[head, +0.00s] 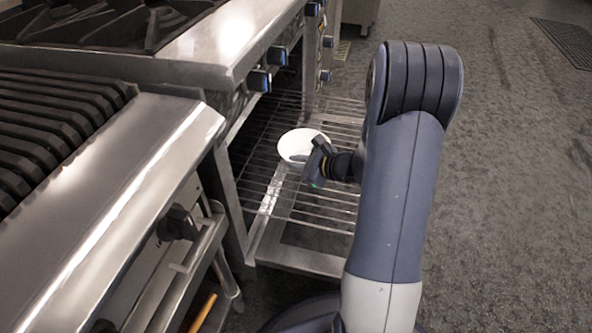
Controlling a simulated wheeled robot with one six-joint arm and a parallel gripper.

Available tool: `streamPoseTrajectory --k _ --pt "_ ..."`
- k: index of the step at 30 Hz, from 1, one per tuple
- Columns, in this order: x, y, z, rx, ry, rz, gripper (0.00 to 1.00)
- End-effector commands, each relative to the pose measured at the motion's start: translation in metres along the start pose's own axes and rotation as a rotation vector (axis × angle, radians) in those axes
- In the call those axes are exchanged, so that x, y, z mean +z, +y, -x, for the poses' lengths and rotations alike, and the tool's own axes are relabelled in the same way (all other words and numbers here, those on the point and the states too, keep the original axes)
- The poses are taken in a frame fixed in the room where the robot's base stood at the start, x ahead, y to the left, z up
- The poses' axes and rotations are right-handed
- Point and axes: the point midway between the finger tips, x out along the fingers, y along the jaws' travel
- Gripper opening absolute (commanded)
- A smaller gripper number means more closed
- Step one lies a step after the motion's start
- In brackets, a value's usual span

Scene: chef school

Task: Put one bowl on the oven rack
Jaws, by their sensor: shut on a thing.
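A white bowl (297,142) is at the oven rack (262,190), upright, near the rack's middle. I cannot tell whether it touches the wires or is held slightly above them. My gripper (308,166) is at the bowl's near right side and is shut on its rim. The fingertips are small and partly hidden by the gripper body. The oven rack is a wire grid that reaches out of the open oven, over the lowered door.
The metal stove (250,45) with blue-ringed knobs stands above and left of the rack. A grill (140,150) with a front rail is at the near left. Open grey floor (510,190) lies to the right, with a dark mat (568,42) at the far right.

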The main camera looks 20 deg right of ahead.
Motion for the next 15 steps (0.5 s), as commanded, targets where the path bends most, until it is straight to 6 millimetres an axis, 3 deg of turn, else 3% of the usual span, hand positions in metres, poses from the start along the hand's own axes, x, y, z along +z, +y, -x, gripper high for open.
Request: streamPoseTrajectory --k 4,15 --pt "-0.02 0.011 -0.011 0.001 0.0 -0.001 0.0" --pt "-0.023 0.011 -0.012 -0.001 -0.001 0.001 0.0"
